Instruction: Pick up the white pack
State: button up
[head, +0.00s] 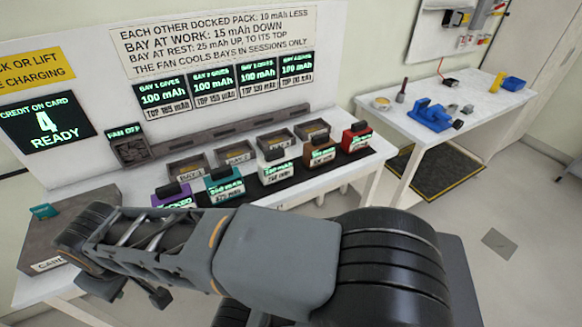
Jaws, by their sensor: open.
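The white pack (277,175) stands upright on a black strip on the white bench, in the middle of a row of packs. It has a dark top and a lit green readout. A teal pack (224,190) is on its left and a brown pack (319,157) on its right. My gripper (132,292) is at the lower left, in front of the bench and well left of the white pack. It is open and holds nothing that I can see. My arm crosses the foreground, below the white pack in the picture.
A purple pack (173,196) and a red pack (357,138) end the row. Open bays (236,153) lie behind it. A fan box (133,149) and a card reader (45,232) are at left. A second table (470,107) with blue tools stands at right, past a floor gap.

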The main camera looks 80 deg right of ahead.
aim_at(276, 166)
jog(key=z, duration=0.8)
jog(key=i, duration=0.45)
jog(key=z, duration=0.15)
